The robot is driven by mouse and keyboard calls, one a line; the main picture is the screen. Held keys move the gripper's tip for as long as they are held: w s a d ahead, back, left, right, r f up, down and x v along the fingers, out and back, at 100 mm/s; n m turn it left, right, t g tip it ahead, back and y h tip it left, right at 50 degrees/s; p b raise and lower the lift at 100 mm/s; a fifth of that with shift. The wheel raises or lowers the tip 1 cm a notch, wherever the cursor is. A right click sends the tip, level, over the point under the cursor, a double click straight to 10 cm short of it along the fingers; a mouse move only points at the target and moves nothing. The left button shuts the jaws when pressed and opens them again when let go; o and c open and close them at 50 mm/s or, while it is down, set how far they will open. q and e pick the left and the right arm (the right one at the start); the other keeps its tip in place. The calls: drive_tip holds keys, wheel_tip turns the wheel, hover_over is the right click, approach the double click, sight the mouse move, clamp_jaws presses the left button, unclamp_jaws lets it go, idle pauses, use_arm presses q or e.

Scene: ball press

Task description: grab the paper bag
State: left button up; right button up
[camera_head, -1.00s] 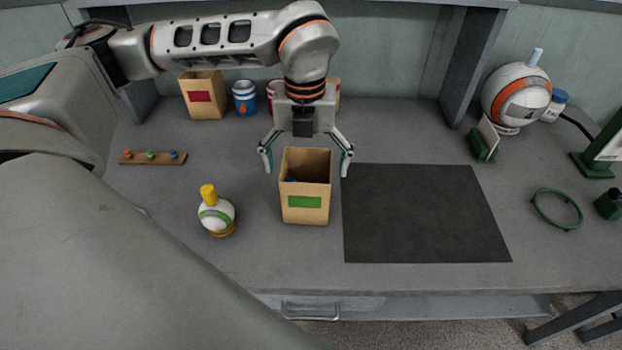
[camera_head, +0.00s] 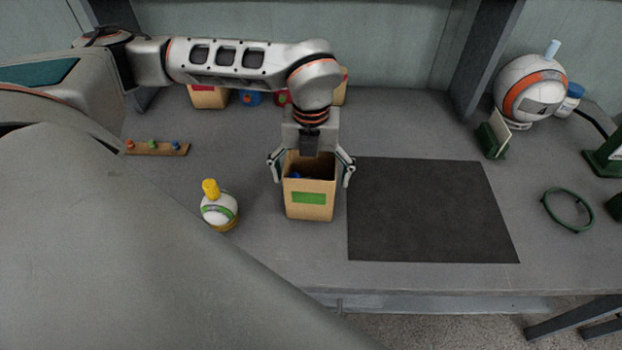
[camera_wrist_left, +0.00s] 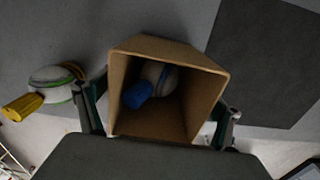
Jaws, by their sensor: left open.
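The paper bag (camera_head: 310,205) is brown, open at the top and has a green label on its front. It stands upright on the grey table, left of the dark mat. My left gripper (camera_head: 311,177) is open, with one finger on each side of the bag near its rim. I cannot tell whether the fingers touch it. In the left wrist view the bag's rim (camera_wrist_left: 122,88) lies between the fingers (camera_wrist_left: 160,112), and a white object with a blue cap (camera_wrist_left: 137,95) lies inside. My right gripper is not in view.
A white bottle with a yellow cap (camera_head: 219,212) stands left of the bag. A dark mat (camera_head: 430,210) lies right of it. Another bag with a red label (camera_head: 209,97) and several cans stand behind. A green ring (camera_head: 567,210) lies at right.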

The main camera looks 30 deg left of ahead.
use_arm(q)
drive_tip(key=shift+f, duration=0.3)
drive_tip(key=c, duration=1.1)
drive_tip(key=shift+r, duration=0.1)
